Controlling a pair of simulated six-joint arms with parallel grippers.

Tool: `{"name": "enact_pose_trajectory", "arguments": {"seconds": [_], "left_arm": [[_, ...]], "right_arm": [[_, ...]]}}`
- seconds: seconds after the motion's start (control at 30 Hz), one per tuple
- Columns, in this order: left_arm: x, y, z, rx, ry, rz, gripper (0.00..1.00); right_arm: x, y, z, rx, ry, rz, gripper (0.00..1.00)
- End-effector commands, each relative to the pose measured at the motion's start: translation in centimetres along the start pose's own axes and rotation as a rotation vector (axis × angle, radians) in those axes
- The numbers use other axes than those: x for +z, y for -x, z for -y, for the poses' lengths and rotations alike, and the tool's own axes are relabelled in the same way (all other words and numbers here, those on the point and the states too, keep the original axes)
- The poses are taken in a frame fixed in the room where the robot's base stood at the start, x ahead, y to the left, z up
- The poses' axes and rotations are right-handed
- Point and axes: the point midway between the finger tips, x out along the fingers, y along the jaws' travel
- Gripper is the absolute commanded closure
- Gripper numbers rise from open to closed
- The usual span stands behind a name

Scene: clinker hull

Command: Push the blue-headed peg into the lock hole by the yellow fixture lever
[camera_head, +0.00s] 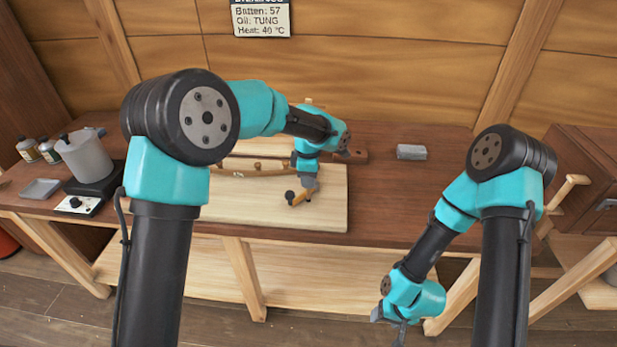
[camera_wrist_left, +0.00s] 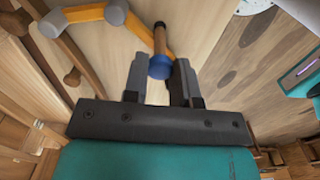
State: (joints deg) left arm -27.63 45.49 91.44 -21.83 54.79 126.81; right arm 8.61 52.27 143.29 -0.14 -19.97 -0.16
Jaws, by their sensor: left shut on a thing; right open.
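The blue-headed peg (camera_wrist_left: 160,62) has a brown wooden shaft and shows between the fingers of my left gripper in the left wrist view (camera_wrist_left: 161,72). That gripper is shut on it. In the head view my left gripper (camera_head: 309,184) is over the pale board, and I cannot make out the peg there. The yellow fixture lever (camera_wrist_left: 84,15) has grey joints and runs close beside and behind the peg; it also shows in the head view (camera_head: 303,196), beside the gripper. I cannot see the lock hole. My right gripper (camera_head: 402,333) is open and empty, low in front of the bench.
The pale board (camera_head: 250,208) lies on the brown bench (camera_head: 400,205). A curved wooden strip (camera_head: 245,171) lies behind the lever. A grey block (camera_head: 411,152) sits at the back right. A grey pot (camera_head: 84,156) stands at the left. The bench right of the board is mostly clear.

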Motion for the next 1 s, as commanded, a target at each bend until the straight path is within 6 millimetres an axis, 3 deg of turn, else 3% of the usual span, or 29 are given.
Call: {"name": "enact_pose_trajectory", "arguments": {"seconds": [1.0], "left_arm": [[0.00, -0.80, -0.01, 0.001, 0.000, 0.000, 0.94]], "right_arm": [[0.00, 0.00, 0.00, 0.000, 0.000, 0.000, 0.40]]}}
